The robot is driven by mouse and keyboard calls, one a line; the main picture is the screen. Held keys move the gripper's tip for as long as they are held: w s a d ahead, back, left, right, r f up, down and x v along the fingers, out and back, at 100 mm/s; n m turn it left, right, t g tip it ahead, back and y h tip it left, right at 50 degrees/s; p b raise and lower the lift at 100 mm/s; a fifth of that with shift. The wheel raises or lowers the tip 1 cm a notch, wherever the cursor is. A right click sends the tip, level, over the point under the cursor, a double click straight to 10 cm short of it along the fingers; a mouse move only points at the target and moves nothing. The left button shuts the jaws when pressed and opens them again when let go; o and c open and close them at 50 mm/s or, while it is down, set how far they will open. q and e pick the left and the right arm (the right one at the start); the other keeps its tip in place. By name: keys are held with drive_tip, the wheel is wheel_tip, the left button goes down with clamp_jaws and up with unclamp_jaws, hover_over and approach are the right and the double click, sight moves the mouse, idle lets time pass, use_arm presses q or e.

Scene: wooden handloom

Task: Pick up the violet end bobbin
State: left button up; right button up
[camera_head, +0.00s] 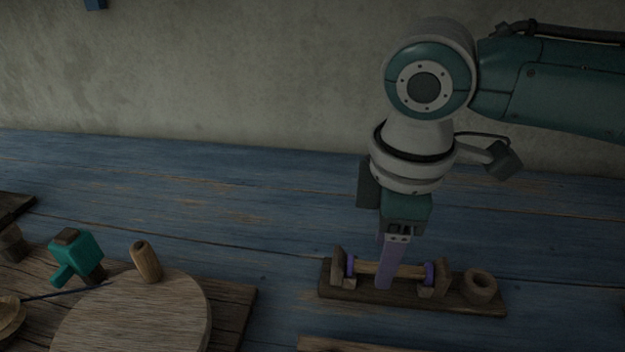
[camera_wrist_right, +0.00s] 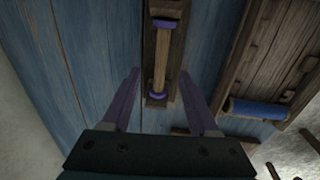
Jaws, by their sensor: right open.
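The violet end bobbin (camera_head: 408,270) is a pale wooden rod with a violet disc at each end. It lies across the supports of a dark wooden holder (camera_head: 330,291) on the blue table. It also shows in the right wrist view (camera_wrist_right: 160,62), running up the picture between the finger tips. My right gripper (camera_head: 384,286) points down at the bobbin's middle, its violet fingers hiding part of the rod in the head view. In the wrist view the right gripper (camera_wrist_right: 160,74) is open, with one finger on each side of the bobbin and nothing gripped. My left gripper is not in view.
A wooden ring (camera_head: 479,287) sits at the holder's right end. At left, a wooden board carries a round wooden disc (camera_head: 135,320) with a peg (camera_head: 146,262) and a teal block (camera_head: 76,257). A blue roll (camera_wrist_right: 257,109) shows in the wrist view. The table behind the holder is clear.

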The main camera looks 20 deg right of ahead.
wheel_tip(320, 180, down, 2)
drive_tip(key=shift+w+f, duration=0.1)
drive_tip(key=shift+f, duration=0.05)
clamp_jaws()
idle(0.4)
